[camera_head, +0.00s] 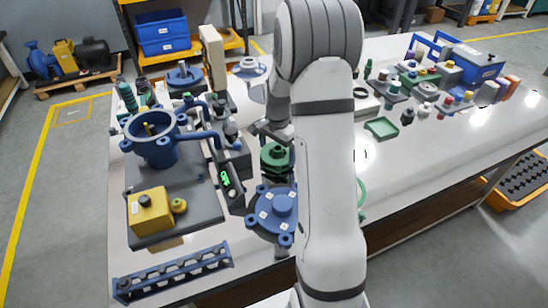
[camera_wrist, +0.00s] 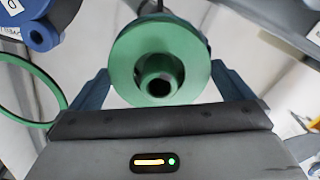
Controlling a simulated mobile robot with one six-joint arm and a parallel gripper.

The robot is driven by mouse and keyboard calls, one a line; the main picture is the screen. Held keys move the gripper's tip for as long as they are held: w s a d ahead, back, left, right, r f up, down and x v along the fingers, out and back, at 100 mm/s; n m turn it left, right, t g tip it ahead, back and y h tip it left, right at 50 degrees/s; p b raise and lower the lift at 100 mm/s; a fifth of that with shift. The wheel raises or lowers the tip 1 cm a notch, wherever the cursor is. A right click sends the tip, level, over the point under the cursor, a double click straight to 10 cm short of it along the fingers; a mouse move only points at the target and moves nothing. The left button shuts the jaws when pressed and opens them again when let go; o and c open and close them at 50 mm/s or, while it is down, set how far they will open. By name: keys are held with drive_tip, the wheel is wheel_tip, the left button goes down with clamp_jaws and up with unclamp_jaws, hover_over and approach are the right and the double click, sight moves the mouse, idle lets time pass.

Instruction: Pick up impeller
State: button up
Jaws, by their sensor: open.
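The impeller is taken to be the green round part with a central hub (camera_head: 273,158), on the white table just left of my arm in the head view. In the wrist view the green impeller (camera_wrist: 128,60) fills the top middle, its hollow hub facing the camera. My gripper (camera_wrist: 160,70) is open, with one blue finger on each side of the impeller. The fingers' contact with it cannot be made out. In the head view my gripper (camera_head: 272,133) is close by the impeller and partly hidden by my arm.
A blue flanged cover (camera_head: 279,206) lies in front of the impeller. A blue pump housing (camera_head: 153,138) and a yellow box (camera_head: 150,212) stand on a dark base to the left. A green ring (camera_wrist: 27,78) is near the left finger. A green tray (camera_head: 381,127) lies right of my arm.

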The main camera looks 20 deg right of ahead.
drive_tip(key=shift+f, duration=0.3)
drive_tip(key=shift+c, duration=0.2)
drive_tip(key=c, duration=0.9)
drive_tip(key=shift+o, duration=0.2)
